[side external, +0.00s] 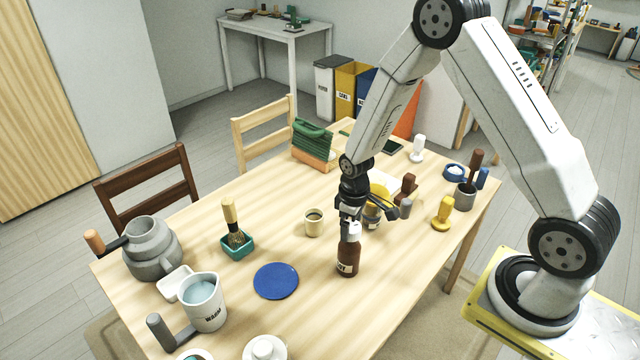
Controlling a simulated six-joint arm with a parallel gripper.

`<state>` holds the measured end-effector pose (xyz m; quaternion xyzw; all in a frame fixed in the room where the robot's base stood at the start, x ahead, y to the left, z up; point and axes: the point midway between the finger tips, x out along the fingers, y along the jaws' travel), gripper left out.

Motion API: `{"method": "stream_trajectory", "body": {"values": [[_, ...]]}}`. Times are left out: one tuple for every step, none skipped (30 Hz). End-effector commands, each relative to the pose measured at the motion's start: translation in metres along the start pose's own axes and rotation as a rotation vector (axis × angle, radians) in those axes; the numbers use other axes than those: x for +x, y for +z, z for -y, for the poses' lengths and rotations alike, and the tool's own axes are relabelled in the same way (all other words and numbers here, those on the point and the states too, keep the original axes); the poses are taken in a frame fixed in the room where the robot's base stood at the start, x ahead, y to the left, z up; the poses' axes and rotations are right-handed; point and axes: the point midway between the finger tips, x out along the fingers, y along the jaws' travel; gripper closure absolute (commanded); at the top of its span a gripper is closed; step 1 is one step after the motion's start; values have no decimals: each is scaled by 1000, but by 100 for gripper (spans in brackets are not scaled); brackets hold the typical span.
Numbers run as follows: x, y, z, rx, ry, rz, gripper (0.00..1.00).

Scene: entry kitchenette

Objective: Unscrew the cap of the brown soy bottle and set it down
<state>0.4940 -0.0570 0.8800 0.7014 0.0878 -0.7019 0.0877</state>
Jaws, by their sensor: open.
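The brown soy bottle (347,260) stands upright on the wooden table, with a pale label low on its front. Its white cap (353,230) shows at the top of the bottle. My gripper (350,222) points down right at the cap, with its jaws open. The fingers overlap the cap in this view, so I cannot tell whether they stand around it or in front of it, or whether they touch it.
A blue plate (276,281) lies left of the bottle, and a cream cup (314,222) stands behind it. A white jug (205,302) is farther left. A yellow stamp-like object (442,213) stands to the right. The table right of the bottle is clear.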

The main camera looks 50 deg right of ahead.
Motion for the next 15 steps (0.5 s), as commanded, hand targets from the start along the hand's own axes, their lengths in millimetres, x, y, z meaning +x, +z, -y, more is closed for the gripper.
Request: {"method": "stream_trajectory", "body": {"values": [[-3,0,0,0,1,-1,2],[-4,0,0,0,1,-2,2],[-7,0,0,0,1,-2,2],[-8,0,0,0,1,-2,2],[-10,0,0,0,1,-2,2],[-13,0,0,0,1,-1,2],[-14,0,0,0,0,-1,2],[-16,0,0,0,0,-1,2],[-18,0,0,0,0,-1,2],[-20,0,0,0,1,-1,2],[-22,0,0,0,1,-2,2],[-24,0,0,0,1,-2,2],[-26,0,0,0,1,-1,2],[-27,0,0,0,0,-1,2],[-29,0,0,0,0,-1,2]]}}
